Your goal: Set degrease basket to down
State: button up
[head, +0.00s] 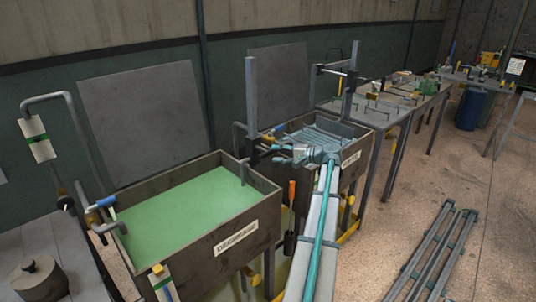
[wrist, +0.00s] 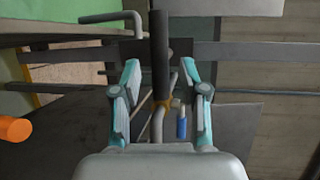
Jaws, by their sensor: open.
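The degrease tank (head: 237,241) stands at left in the head view, labelled DEGREASE and filled with green liquid (head: 185,203). No basket is distinguishable in that liquid. My gripper (head: 278,151) is at the near left side of the second tank (head: 352,171), which has upright posts and a rack. In the wrist view my gripper (wrist: 160,75) is open, with one finger on each side of a dark bar-like handle (wrist: 161,50). The handle appears between the fingers with gaps on both sides; contact is not visible. I cannot tell which mechanism it belongs to.
An orange handle (head: 292,190) hangs between the tanks; an orange cylinder (wrist: 15,130) shows at left in the wrist view. A grey pot (head: 40,279) sits at lower left. Workbenches (head: 400,100) stand behind. Metal rails (head: 435,252) lie on the otherwise open floor at right.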

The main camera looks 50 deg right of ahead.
jog(key=shift+v, duration=2.7)
